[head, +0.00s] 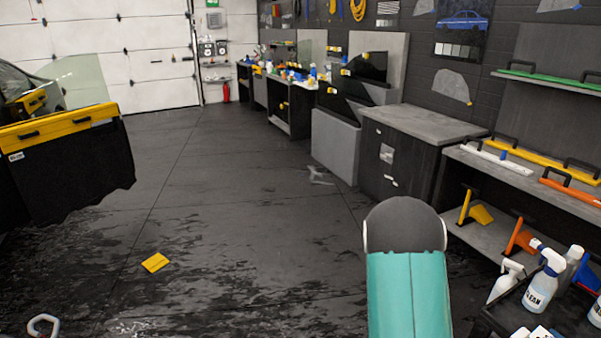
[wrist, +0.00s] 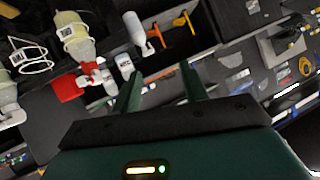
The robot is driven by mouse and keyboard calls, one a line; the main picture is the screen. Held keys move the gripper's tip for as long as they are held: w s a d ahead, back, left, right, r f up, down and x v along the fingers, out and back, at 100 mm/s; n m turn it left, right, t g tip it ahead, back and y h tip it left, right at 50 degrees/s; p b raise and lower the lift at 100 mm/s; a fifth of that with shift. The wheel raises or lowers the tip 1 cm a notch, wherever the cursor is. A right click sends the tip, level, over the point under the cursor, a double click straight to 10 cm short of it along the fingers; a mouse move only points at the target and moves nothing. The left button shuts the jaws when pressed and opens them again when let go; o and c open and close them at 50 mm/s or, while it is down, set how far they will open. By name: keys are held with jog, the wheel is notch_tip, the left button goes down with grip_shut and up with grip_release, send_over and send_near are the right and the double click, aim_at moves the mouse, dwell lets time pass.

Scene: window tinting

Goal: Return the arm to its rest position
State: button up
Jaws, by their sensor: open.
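My arm shows in the head view as a teal link with a dark rounded joint, rising from the bottom edge right of centre. My gripper (wrist: 161,68) shows in the wrist view, with two dark green fingers spread apart. Nothing is between the fingers. The gripper itself does not show in the head view. The wrist view is tilted, with the shelf goods and bottles beyond the fingers. I cannot tell the exact distance from the fingertips to them.
Spray bottles (head: 541,283) stand on a dark cart at the lower right, close to my arm. They also show in the wrist view (wrist: 75,38). Shelves with squeegees (head: 480,214) line the right wall. A yellow card (head: 155,262) lies on the wet floor. The middle floor is open.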

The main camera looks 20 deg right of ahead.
jog(key=w+a+r+n+t+y, duration=0.15)
jog(key=a+r+n+y, duration=0.3)
jog(key=a+r, duration=0.65)
jog(key=w+a+r+n+t+y, duration=0.1)
jog(key=w+a+r+n+y, duration=0.3)
jog(key=a+r, duration=0.6)
jog(key=s+a+r+n+g+y, duration=0.1)
jog(key=s+a+r+n, duration=0.2)
jog(key=s+a, duration=0.3)
jog(key=s+a+r+n+g+y, duration=0.1)
jog(key=s+a+r+n, duration=0.3)
jog(key=s, duration=1)
jog(key=a+r+g, duration=0.1)
jog(key=a+r, duration=0.1)
jog(key=a, duration=0.1)
jog(key=shift+a+y, duration=0.3)
jog(key=shift+y, duration=0.05)
jog(key=shift+s, duration=0.1)
jog(key=shift+c, duration=0.8)
jog(key=shift+d, duration=0.2)
